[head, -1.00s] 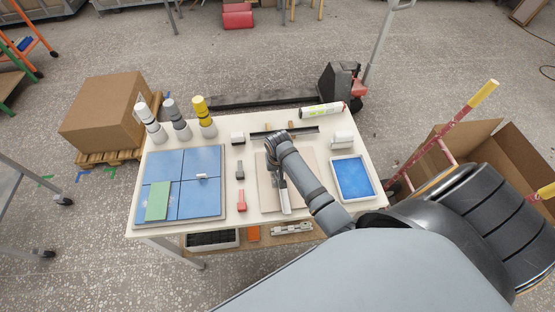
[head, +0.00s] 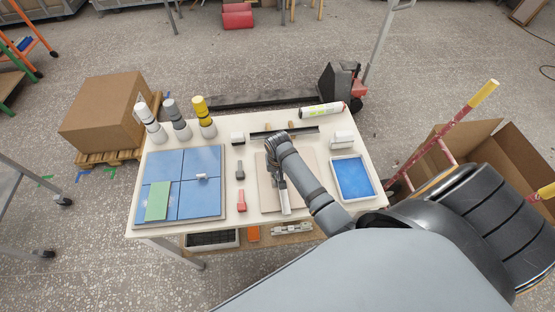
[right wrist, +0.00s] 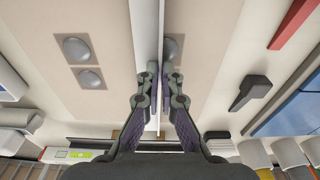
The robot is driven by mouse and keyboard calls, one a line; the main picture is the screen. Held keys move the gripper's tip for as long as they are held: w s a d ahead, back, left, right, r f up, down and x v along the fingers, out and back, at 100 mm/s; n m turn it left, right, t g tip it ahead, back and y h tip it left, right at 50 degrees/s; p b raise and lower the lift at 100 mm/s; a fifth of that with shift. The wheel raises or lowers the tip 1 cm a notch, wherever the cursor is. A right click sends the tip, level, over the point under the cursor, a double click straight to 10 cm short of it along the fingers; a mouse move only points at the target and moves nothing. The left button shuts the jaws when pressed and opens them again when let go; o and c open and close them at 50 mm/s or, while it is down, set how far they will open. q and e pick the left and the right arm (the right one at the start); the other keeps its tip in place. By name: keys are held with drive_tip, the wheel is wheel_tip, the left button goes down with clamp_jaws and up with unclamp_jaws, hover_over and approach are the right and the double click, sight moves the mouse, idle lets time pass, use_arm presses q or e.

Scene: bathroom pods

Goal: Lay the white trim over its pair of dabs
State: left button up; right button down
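The white trim (right wrist: 147,30) runs lengthwise between the fingers of my right gripper (right wrist: 160,88) in the right wrist view. The gripper is shut on it. Two grey dabs (right wrist: 83,62) lie uncovered on a darker patch left of the trim in the right wrist view. Another grey dab (right wrist: 173,49) shows just right of the trim, partly hidden by it and the finger. The trim's height above the board cannot be judged. My left gripper is not in view.
Left of the board stand a dark grey block (head: 240,172) and a red block (head: 241,201), then blue tiles (head: 203,160) with a green piece (head: 157,201). A blue-filled tray (head: 367,199) lies right. A dark rail (head: 305,130) and several bottles (head: 204,117) stand at the back.

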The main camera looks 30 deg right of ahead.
drive_tip(key=shift+f, duration=0.15)
drive_tip(key=c, duration=1.4)
unclamp_jaws()
drive_tip(key=shift+c, duration=0.2)
drive_tip(key=shift+o, duration=0.4)
drive_tip(key=shift+o, duration=1.2)
